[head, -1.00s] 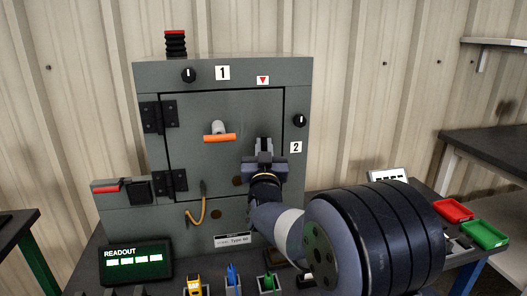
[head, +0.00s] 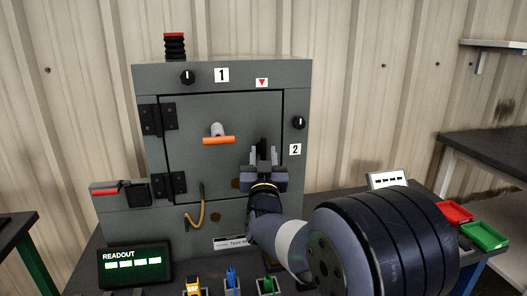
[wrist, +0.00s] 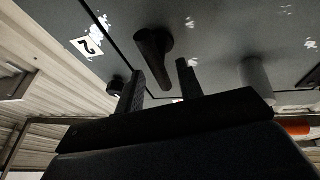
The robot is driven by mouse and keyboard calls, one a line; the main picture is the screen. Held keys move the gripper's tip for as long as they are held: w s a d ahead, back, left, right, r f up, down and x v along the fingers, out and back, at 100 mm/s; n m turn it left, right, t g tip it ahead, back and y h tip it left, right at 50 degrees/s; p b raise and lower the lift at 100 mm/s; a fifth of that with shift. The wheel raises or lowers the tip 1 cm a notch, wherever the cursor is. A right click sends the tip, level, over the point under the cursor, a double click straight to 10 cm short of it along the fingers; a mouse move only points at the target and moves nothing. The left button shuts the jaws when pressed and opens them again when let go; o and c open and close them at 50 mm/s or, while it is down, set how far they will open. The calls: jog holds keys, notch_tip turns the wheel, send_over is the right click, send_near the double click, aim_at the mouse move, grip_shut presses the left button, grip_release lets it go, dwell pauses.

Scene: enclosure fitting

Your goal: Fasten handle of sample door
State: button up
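The grey sample door (head: 190,120) looks shut in its frame on the grey enclosure. A dark handle (head: 263,144) sits near the door's right edge, upright in the head view and partly hidden by my gripper. The wrist view shows this handle (wrist: 154,48) as a dark lever on a round hub. My gripper (head: 264,153) is just in front of and below the handle, fingers pointing at the door. In the wrist view, the two fingers (wrist: 160,68) stand apart with the lever's end showing in the gap. I see no firm contact between them.
An orange-barred pull (head: 218,140) sticks out mid-door. Knobs (head: 299,122) and labels are on the enclosure front. A yellow-brown cable (head: 201,213) hangs at lower left. A readout (head: 135,265), coloured tools (head: 232,280) and red and green trays (head: 485,236) are around the bench.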

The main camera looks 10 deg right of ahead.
jog(key=v, duration=0.8)
jog(key=shift+s, duration=0.3)
jog(key=shift+w, duration=0.1)
jog(key=x, duration=1)
jog(key=shift+w+r, duration=0.1)
jog(key=shift+w, duration=0.3)
jog(key=shift+n+p, duration=0.3)
jog(key=shift+n, duration=0.1)
jog(key=shift+s, duration=0.15)
